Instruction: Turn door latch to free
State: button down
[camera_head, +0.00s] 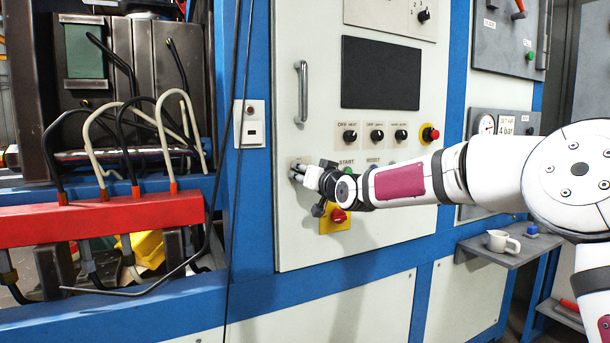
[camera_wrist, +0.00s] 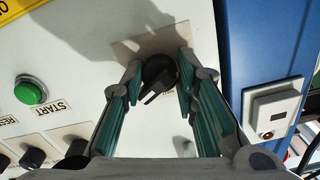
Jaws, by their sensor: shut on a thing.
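The door latch (camera_wrist: 156,82) is a black round knob with a raised bar, on a pale plate in the wrist view. Its bar slants toward the lower left in that picture. My gripper (camera_wrist: 161,72) is shut on the latch, one finger on each side. In the head view my gripper (camera_head: 302,174) is at the left edge of the pale cabinet door (camera_head: 300,228), below its handle (camera_head: 301,92). My gripper hides the latch there. The door looks flush with the blue frame.
A yellow plate with a red button (camera_head: 338,215) is just below my gripper. A row of black knobs (camera_head: 377,135) and a green button (camera_wrist: 30,90) are close by. A white switch box (camera_head: 250,124) is on the blue post to the left. A shelf (camera_head: 508,252) holds a cup (camera_head: 503,242).

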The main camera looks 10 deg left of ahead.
jog(key=shift+a+r, duration=0.1)
jog(key=shift+r, duration=0.25)
dwell(0.7)
jog(key=c, duration=1.2)
grip_release()
jog(key=shift+c, duration=0.2)
jog(key=shift+f, duration=0.1)
jog(key=shift+s+d, duration=0.1)
jog(key=shift+d, duration=0.1)
jog(key=v, duration=1.1)
jog(key=shift+s, duration=0.3)
jog(key=shift+d, duration=0.15)
